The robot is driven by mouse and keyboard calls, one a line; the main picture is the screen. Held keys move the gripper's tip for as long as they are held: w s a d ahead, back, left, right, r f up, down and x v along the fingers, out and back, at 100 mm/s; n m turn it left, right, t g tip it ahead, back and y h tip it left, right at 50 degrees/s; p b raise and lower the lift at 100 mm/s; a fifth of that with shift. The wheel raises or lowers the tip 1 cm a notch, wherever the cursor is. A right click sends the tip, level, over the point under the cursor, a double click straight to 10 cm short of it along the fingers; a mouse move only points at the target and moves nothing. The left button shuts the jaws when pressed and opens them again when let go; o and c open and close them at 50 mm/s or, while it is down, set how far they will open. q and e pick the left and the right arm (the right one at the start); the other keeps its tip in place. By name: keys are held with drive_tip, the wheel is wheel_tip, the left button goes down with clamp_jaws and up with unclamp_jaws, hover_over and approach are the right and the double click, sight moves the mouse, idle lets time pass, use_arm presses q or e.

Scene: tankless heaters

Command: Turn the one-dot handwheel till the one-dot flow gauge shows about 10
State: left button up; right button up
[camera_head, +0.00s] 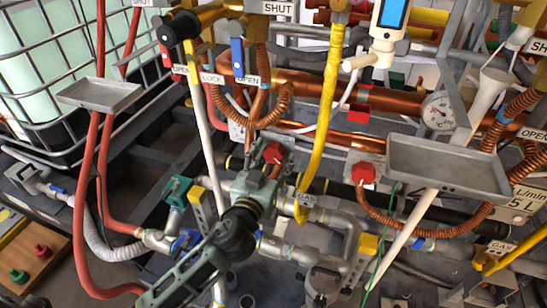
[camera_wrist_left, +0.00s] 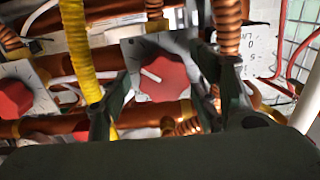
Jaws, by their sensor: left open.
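A red handwheel (camera_head: 273,152) sits on a pale plate in the middle of the head view. In the left wrist view this red handwheel (camera_wrist_left: 168,76) has a white pointer line. A second red handwheel (camera_head: 363,173) is to its right, and it shows at the left edge of the wrist view (camera_wrist_left: 14,97). I cannot make out dots on either plate. My left gripper (camera_head: 260,172) is open in front of the first handwheel, with a finger towards either side of it; contact cannot be told. A round white gauge (camera_head: 437,110) is at the right; its reading is too small to tell.
A yellow pipe (camera_head: 330,110) runs down between the two handwheels. Copper coils (camera_head: 280,105) and thick copper pipes surround them. A grey tray (camera_head: 447,165) stands at the right, another grey tray (camera_head: 100,94) at the left. A blue-handled lever (camera_head: 237,57) hangs above.

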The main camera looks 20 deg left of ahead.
use_arm(q)
drive_tip(key=shift+c, duration=0.4)
drive_tip(key=c, duration=1)
drive_tip(key=shift+m, duration=0.4)
drive_tip(key=o, duration=1.1)
drive_tip(key=shift+d, duration=0.1)
drive_tip(key=shift+s, duration=0.1)
